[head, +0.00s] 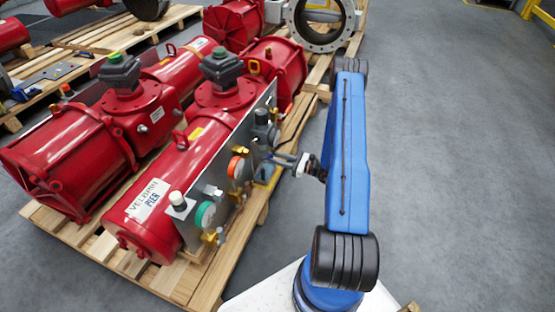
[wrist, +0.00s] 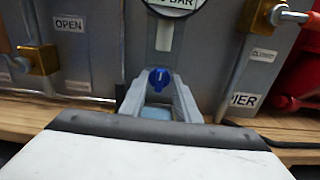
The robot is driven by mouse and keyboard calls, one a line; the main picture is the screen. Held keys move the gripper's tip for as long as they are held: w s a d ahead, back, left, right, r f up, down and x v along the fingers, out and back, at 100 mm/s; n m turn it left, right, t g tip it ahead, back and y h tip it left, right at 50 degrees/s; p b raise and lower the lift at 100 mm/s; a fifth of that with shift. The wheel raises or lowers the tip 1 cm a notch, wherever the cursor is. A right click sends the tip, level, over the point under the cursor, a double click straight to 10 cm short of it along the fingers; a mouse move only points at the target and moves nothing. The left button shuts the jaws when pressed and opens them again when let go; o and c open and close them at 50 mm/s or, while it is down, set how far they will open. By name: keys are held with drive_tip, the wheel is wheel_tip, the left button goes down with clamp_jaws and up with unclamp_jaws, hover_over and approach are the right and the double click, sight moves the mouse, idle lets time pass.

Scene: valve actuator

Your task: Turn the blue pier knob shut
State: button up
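The blue knob (wrist: 158,78) is small and round with a pale mark on its face. It sits low on the grey panel, in the middle of the wrist view. My gripper (wrist: 160,90) points at it with its two grey fingers spread, one on each side of the knob in the picture. I cannot tell whether the fingertips touch it or stop just short. In the head view my gripper (head: 278,160) reaches left to the panel's side; I cannot make out the knob there. A partly cut-off label ending in "IER" (wrist: 245,100) is right of the knob.
An "OPEN" label (wrist: 69,24) is left, a "CLOSED" label (wrist: 263,55) right. A round gauge (wrist: 174,5) is above the knob. Brass fittings (wrist: 38,60) flank it. Red actuators (head: 150,215) lie on a wooden pallet (head: 175,280). Grey floor (head: 450,150) is clear on the right.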

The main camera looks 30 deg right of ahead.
clamp_jaws()
drive_tip(key=shift+m, duration=0.4)
drive_tip(key=m, duration=1.6)
drive_tip(key=shift+w+d+f+m, duration=0.1)
drive_tip(key=shift+d+f+m, duration=0.1)
drive_tip(key=shift+m, duration=0.2)
idle(0.4)
